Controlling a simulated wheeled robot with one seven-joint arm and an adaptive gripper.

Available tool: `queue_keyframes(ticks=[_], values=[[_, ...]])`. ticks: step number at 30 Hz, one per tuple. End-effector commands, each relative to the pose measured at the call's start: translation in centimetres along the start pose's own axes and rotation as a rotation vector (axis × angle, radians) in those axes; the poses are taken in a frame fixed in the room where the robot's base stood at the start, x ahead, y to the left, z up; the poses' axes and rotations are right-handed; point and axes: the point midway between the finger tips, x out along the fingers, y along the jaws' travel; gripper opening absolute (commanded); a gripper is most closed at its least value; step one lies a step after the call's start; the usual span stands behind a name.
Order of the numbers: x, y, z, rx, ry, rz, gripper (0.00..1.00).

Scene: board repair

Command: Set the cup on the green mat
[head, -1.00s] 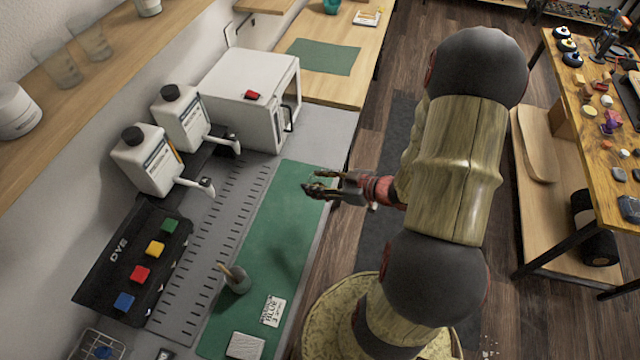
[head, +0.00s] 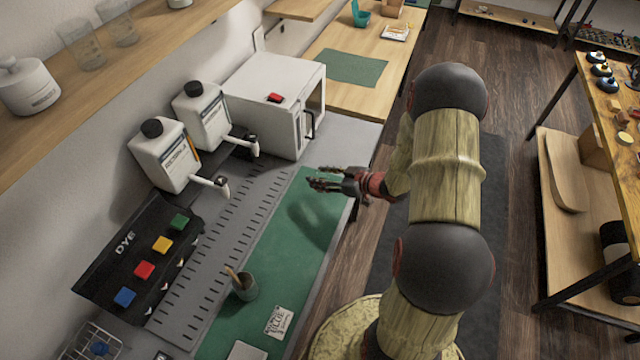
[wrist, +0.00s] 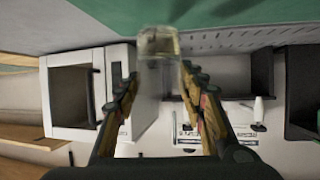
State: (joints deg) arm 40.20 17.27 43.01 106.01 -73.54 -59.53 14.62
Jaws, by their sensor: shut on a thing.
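My gripper (head: 318,183) is over the far end of the long green mat (head: 268,262) on the grey counter. In the wrist view its fingers (wrist: 160,85) are closed around a clear, see-through cup (wrist: 158,47). The cup is hard to make out in the head view. A shadow lies on the mat below the gripper, which looks raised above it. A second green mat (head: 350,67) lies bare on the wooden table at the back.
A white box-shaped appliance (head: 268,100) stands just left of my gripper. Two white dispensers (head: 164,160) are beside it. A grey pot with a stick (head: 243,287) and a label card (head: 278,322) sit on the near half of the long mat.

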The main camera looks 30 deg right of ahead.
Motion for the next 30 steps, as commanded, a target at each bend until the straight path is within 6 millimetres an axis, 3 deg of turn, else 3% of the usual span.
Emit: queue_keyframes(ticks=[9,22,23,30], values=[[2.2,0.4,3.2,0.001,-0.001,0.000,0.10],[2.3,0.4,3.6,0.000,0.000,0.000,0.10],[2.3,0.4,3.5,0.000,0.000,0.000,0.42],[2.3,0.4,3.5,0.000,0.000,0.000,0.55]])
